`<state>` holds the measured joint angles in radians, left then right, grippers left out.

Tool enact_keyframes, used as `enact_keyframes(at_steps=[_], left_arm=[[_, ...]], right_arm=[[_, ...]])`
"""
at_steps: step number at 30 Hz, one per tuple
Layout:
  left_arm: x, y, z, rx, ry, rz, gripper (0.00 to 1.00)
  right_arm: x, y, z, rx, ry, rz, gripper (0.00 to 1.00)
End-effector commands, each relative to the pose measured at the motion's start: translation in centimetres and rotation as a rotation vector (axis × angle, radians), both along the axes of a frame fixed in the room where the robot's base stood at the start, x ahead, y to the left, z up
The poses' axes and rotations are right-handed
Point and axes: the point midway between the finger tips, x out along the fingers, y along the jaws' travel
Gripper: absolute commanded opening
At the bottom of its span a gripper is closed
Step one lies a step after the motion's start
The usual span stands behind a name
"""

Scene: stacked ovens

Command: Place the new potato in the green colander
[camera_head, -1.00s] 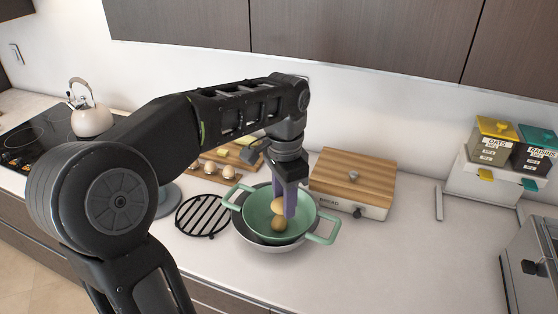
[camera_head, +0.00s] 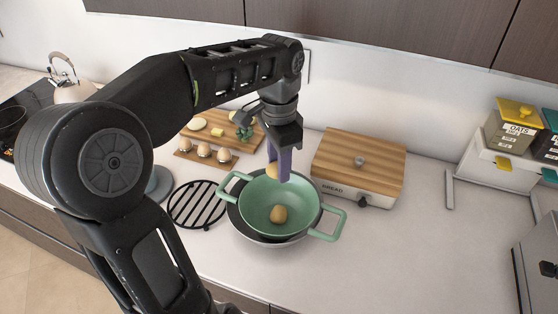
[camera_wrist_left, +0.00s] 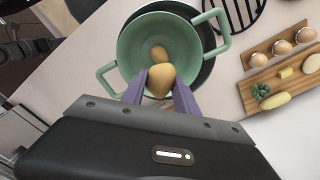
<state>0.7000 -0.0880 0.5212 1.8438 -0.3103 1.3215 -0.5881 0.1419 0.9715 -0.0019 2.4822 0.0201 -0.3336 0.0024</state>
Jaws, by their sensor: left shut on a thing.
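The green colander (camera_head: 250,218) with two handles sits in a dark pan with a light rim (camera_head: 235,229) on the counter. One brown potato (camera_head: 279,214) lies inside the colander; it also shows in the left wrist view (camera_wrist_left: 158,53). My left gripper (camera_head: 279,174) points down above the colander's far part. Its purple fingers are shut on a second, yellowish potato (camera_wrist_left: 161,80), which in the head view (camera_head: 272,171) is partly hidden by a finger. This held potato is above the colander's rim level. My right gripper is not in view.
A bread box with a wooden lid (camera_head: 358,163) stands right of the colander. A black round trivet (camera_head: 197,205) lies to the left. An egg holder (camera_head: 207,157) and a cutting board with food (camera_head: 217,127) are behind.

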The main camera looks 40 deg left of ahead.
Motion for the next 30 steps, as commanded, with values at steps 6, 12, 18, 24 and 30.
enact_keyframes(at_steps=[6, 12, 18, 24, 30], left_arm=[[0.0, 0.0, -1.6, 0.0, 0.002, -0.001, 0.0], [-0.1, 0.0, -4.1, -0.002, 0.003, 0.0, 0.0], [0.0, 0.0, -7.3, 0.0, 0.001, 0.0, 0.0], [0.0, 0.0, -9.4, 0.0, 0.0, 0.0, 0.0], [0.0, 0.0, -10.5, 0.0, 0.0, 0.0, 0.0]], right_arm=[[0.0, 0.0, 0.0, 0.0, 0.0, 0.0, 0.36], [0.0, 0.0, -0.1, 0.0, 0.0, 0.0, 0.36], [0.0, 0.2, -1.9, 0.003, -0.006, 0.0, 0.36], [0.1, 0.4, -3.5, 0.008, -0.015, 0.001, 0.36], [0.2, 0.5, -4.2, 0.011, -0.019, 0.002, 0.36]])
